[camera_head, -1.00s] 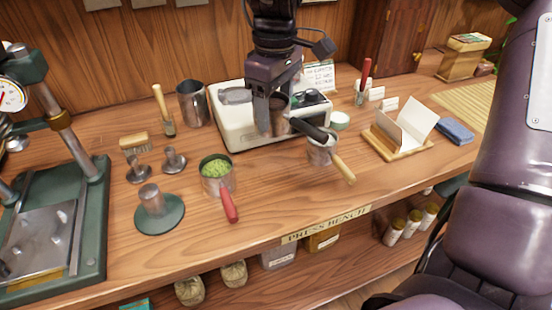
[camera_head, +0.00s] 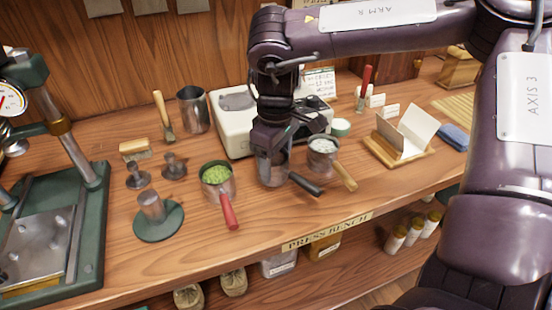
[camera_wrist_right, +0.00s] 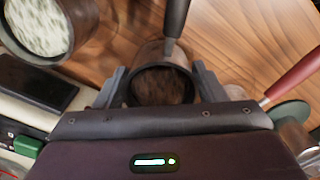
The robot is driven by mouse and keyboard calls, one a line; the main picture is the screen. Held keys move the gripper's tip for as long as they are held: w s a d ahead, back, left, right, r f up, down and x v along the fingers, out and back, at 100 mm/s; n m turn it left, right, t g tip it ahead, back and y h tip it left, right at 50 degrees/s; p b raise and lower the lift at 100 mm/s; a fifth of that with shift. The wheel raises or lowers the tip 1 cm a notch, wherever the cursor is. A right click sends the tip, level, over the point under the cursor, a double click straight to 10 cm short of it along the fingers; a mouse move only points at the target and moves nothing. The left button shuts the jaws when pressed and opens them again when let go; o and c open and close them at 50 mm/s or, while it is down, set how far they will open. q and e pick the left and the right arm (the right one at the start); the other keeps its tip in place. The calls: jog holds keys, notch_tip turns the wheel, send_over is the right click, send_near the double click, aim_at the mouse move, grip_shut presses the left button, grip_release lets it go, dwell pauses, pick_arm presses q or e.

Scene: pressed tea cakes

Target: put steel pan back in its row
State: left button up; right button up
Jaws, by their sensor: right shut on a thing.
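The steel pan (camera_head: 275,176) has a black handle (camera_head: 306,184). My right gripper (camera_head: 271,163) is shut on its wall from above, and the pan is upright. It is at or just above the bench; I cannot tell whether it touches. It stands between a pan of green stuff with a red handle (camera_head: 216,183) and a pan of white stuff with a wooden handle (camera_head: 322,157), roughly in line with them. In the right wrist view the held pan (camera_wrist_right: 162,84) sits between the fingers, its inside dark brown. My left gripper is not in view.
A white scale (camera_head: 236,133) stands behind the pans. A steel jug (camera_head: 193,110), a green round stand (camera_head: 159,222) and a press (camera_head: 50,228) are to the left. A card holder (camera_head: 402,141) is to the right. Bare wood lies in front of the pans.

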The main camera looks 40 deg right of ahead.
jog(key=shift+f, duration=0.1)
jog(key=o, duration=1.2)
jog(key=shift+c, duration=0.2)
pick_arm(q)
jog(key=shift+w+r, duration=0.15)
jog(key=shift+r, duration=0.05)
pick_arm(e)
jog(key=shift+r, duration=0.2)
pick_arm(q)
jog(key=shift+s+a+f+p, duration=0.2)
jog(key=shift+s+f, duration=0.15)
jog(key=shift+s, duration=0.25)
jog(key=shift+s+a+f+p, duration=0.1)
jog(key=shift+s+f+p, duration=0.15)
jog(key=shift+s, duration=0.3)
pick_arm(e)
notch_tip(320, 180, up, 12)
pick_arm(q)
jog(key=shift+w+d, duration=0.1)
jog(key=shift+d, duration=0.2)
